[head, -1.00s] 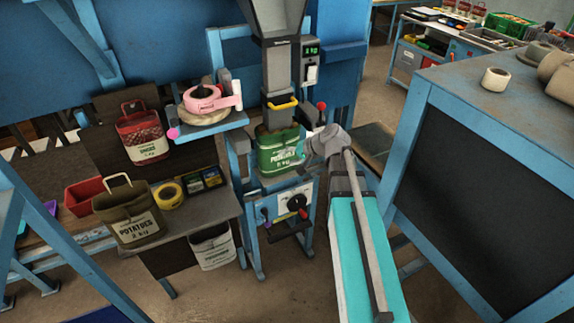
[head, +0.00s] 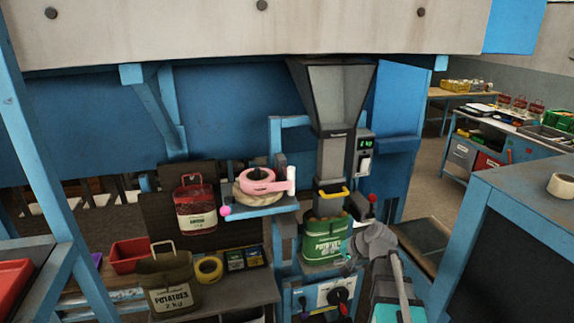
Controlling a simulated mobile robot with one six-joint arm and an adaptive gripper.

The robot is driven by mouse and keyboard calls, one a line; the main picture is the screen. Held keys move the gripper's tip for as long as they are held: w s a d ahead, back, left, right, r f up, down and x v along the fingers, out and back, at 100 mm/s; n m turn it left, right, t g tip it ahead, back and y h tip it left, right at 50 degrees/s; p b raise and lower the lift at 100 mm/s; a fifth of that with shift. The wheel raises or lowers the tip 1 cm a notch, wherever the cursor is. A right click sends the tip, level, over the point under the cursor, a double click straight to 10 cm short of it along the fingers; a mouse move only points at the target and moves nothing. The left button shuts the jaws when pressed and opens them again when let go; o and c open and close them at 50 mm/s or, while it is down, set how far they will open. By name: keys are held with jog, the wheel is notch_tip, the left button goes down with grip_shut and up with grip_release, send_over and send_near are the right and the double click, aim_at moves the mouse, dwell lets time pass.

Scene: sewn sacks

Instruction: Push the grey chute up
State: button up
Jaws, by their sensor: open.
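The grey chute (head: 329,206) hangs below the grey hopper (head: 340,100). A yellow handle (head: 333,193) crosses its front. Its lower end reaches down to the mouth of the green potato sack (head: 324,243); how far inside it sits I cannot tell. The sack hangs upright under it. My gripper (head: 350,256) is at the right side of the sack, below and to the right of the chute. It is open and small in the head view, partly hidden by my own wrist. I cannot tell whether it touches the sack.
A display box (head: 364,148) and a red-knobbed lever (head: 372,198) are right of the chute. A pink tape dispenser (head: 264,184) stands on the blue shelf to the left. A brown potato sack (head: 168,284) and yellow tape (head: 209,269) are on the lower table.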

jog(key=s+a+f+n+g+h+b, duration=0.1)
jog(key=s+f+n+g+h, duration=0.1)
jog(key=s, duration=0.5)
jog(key=s+a+f+n+g+h+b, duration=0.1)
jog(key=s+f+n+g+h, duration=0.2)
jog(key=s+f+h, duration=0.2)
jog(key=shift+s+a+f, duration=0.15)
jog(key=shift+s+a, duration=0.05)
jog(key=shift+s, duration=0.95)
